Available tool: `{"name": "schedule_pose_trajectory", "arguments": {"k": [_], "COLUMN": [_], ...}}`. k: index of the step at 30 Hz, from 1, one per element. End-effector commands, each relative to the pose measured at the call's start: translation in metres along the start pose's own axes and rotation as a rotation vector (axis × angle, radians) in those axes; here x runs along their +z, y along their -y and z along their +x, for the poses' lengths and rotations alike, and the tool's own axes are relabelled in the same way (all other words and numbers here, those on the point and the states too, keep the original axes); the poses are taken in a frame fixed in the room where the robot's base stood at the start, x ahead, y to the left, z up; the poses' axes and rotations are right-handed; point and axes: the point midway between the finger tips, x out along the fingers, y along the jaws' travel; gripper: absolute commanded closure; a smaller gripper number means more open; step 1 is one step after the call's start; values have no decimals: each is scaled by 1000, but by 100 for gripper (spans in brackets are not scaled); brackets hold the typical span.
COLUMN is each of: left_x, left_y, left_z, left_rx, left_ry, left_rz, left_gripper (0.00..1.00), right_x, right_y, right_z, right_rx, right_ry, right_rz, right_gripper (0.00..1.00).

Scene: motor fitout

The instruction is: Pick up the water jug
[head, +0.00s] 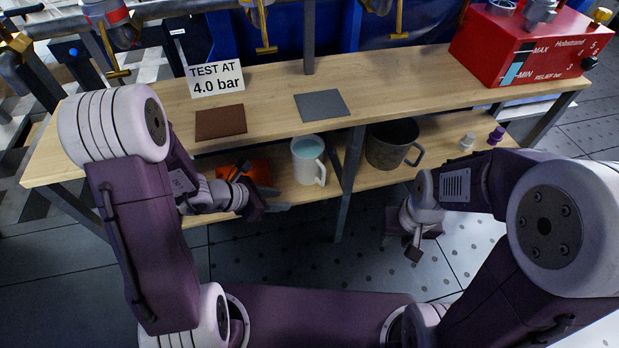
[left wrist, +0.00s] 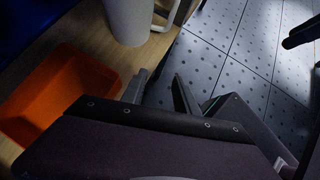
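The water jug (head: 309,165) is white with pale blue water inside and a handle on its right. It stands upright on the lower shelf, and its side shows at the top of the left wrist view (left wrist: 128,18). My left gripper (head: 275,203) is at the shelf's front edge, left of and nearer than the jug. Its two fingers stand apart and empty in the left wrist view (left wrist: 158,90), not touching the jug. My right gripper (head: 412,245) hangs over the floor right of the jug; its finger opening is unclear.
An orange bin (left wrist: 60,88) sits left of the jug, partly behind my left gripper. A dark bucket (head: 391,146) stands right of it, beyond a table leg (head: 348,185). The wooden bench top (head: 270,118) overhangs the shelf. The floor in front is clear.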

Motion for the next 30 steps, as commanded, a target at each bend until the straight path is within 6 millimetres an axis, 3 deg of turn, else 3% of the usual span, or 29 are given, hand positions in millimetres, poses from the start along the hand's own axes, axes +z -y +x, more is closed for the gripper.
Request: {"name": "schedule_pose_trajectory", "arguments": {"k": [4, 15, 22, 26, 30], "left_x": [7, 61, 69, 86, 84], "left_y": [-1, 0, 0, 1, 1], "left_z": [5, 59, 66, 85, 110], "left_rx": [1, -1, -1, -3, -1], "left_ry": [0, -1, 0, 0, -2], "left_rz": [1, 3, 3, 6, 2], "left_gripper": [64, 64, 64, 64, 64], "right_x": [0, 1, 1, 1, 3], "right_y": [0, 0, 0, 0, 0], "right_z": [0, 10, 11, 13, 26], "right_rx": [0, 0, 0, 0, 0], "right_ry": [-1, 0, 0, 0, 0], "right_rz": [0, 0, 0, 0, 0], "right_gripper": [64, 64, 64, 64, 64]}}
